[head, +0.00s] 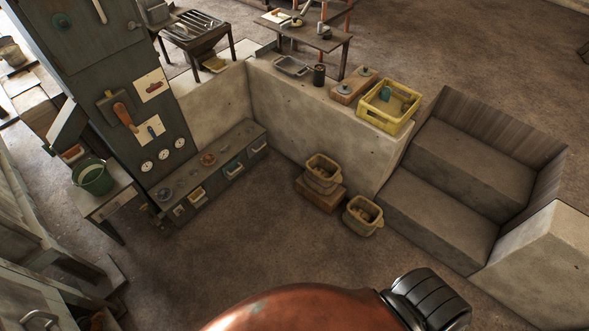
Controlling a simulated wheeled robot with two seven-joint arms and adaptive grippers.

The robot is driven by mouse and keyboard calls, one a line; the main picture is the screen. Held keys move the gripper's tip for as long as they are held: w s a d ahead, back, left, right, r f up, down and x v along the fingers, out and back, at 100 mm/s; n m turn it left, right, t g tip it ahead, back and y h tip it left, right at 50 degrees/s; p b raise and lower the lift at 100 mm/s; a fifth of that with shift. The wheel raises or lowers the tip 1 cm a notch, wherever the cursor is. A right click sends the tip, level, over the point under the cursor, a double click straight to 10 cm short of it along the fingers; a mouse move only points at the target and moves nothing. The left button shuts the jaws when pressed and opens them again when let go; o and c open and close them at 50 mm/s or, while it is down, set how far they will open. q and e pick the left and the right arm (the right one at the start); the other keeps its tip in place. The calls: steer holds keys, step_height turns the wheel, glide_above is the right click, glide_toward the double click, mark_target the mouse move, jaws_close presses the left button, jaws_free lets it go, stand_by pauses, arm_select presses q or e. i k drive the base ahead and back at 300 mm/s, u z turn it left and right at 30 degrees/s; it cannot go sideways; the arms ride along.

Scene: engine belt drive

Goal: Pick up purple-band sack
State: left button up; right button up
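I cannot make out a sack with a purple band. Two tan open-topped containers, which may be sacks or baskets, are near the foot of the low concrete wall. One tan container (323,168) sits on a brown block (319,196). The other tan container (362,216) stands on the floor to its right and nearer. Both seem to have something inside, too small to tell. No purple shows on either. Neither of my grippers is in view. A rounded copper shape and a black ribbed part cover the bottom of the view.
The concrete wall (300,110) carries a yellow crate (384,121) at its right end. Wide concrete steps (440,215) are at right. A grey cabinet (110,80), low shelf (215,172) and green bucket (93,179) are at left. The middle floor (230,240) is clear.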

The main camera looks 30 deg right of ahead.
mark_target(323, 174)
steer(key=u, duration=0.25)
steer(key=i, duration=1.3)
steer(key=z, duration=0.05)
